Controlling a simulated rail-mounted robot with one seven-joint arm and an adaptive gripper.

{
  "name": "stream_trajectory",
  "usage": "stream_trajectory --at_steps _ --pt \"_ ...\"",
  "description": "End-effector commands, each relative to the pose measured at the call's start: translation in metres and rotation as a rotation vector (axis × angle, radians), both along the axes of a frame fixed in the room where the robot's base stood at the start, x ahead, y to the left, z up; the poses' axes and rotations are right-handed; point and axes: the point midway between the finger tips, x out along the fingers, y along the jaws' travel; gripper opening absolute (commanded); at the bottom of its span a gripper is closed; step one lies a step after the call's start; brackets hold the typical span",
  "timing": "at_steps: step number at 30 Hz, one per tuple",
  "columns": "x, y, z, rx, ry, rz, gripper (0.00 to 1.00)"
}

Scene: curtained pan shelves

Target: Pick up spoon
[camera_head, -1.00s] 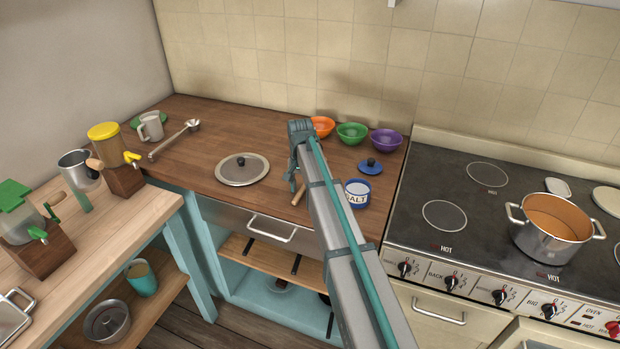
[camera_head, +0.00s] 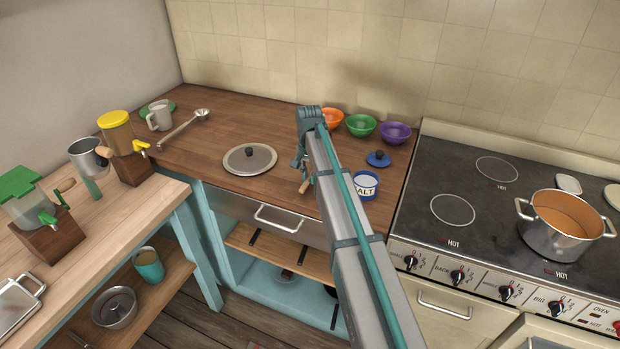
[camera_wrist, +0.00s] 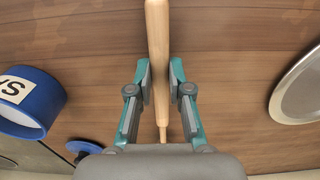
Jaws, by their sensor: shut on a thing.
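In the head view my gripper (camera_head: 301,160) is over the wooden counter, between the pan lid and the salt pot. I cannot tell whether the spoon touches the counter.
A blue-rimmed salt pot (camera_head: 364,187) stands just right of my gripper, with its blue lid (camera_head: 378,159) behind it. A metal pan lid (camera_head: 236,161) lies to the left. Orange (camera_head: 333,119), green (camera_head: 360,126) and purple (camera_head: 394,133) bowls stand behind. A metal ladle (camera_head: 180,131) lies farther left.

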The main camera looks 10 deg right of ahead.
Motion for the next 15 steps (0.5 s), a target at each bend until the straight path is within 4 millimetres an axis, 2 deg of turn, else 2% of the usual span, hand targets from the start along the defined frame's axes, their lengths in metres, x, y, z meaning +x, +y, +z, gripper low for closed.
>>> stream_trajectory --at_steps 4,8,13,15 --pt "0.001 0.0 0.019 0.0 -0.004 0.0 0.0" --pt "-0.023 0.0 0.039 0.0 -0.004 0.0 0.0" --pt "-0.052 0.0 0.074 0.0 -0.005 0.0 0.0" --pt "-0.071 0.0 0.081 0.0 -0.004 0.0 0.0"
